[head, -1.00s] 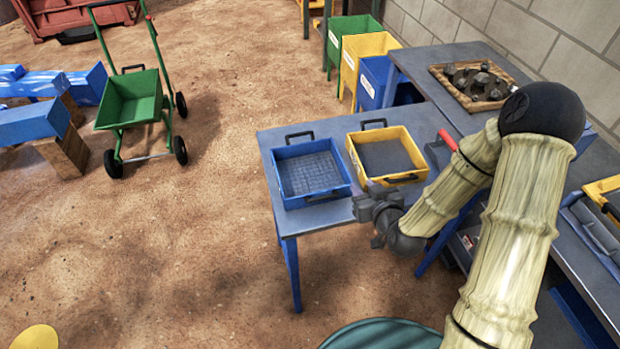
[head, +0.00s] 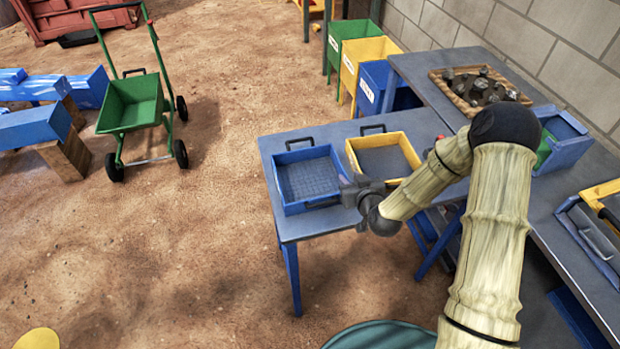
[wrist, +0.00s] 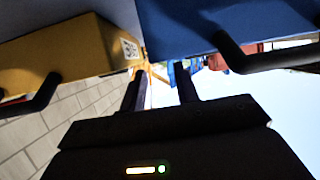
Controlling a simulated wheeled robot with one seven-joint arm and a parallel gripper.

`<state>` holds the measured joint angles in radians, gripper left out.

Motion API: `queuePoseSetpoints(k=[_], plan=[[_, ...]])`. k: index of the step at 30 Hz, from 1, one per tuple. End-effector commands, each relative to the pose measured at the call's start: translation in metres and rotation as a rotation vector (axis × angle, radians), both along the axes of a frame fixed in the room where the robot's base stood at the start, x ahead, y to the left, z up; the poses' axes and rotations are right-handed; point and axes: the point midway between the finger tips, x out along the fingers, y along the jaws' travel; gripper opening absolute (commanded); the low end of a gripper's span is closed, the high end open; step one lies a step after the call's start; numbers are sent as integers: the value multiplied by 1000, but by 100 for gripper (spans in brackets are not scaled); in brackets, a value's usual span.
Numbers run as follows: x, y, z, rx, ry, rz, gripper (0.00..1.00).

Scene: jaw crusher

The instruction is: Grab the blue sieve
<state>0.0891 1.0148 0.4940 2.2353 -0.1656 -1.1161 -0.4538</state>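The blue sieve (head: 308,180), a square tray with a mesh floor and black handles at its near and far sides, sits on a grey table with blue legs. My gripper (head: 350,190) is at its near right corner, right of the near handle. In the wrist view the blue sieve's wall (wrist: 180,22) fills the upper right. Its black handle (wrist: 262,60) lies right of my two fingers (wrist: 161,90). The fingers are apart with nothing visible between them. Whether they touch the sieve cannot be told.
The yellow sieve (head: 385,160) stands close to the right of the blue one and shows at upper left in the wrist view (wrist: 70,52). A wooden tray of rocks (head: 440,78) lies on the table behind. A green cart (head: 133,103) stands on open ground at left.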

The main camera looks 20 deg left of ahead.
Motion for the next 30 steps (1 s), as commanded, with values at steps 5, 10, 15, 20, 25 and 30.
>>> queuePoseSetpoints(k=[5,10,15,20,25,30], plan=[[15,10,-7,2,0,1,31],[34,22,-16,1,0,0,31],[43,27,-21,0,0,1,31],[43,27,-21,0,0,1,31],[43,27,-21,0,0,0,31],[43,27,-21,0,0,0,31]])
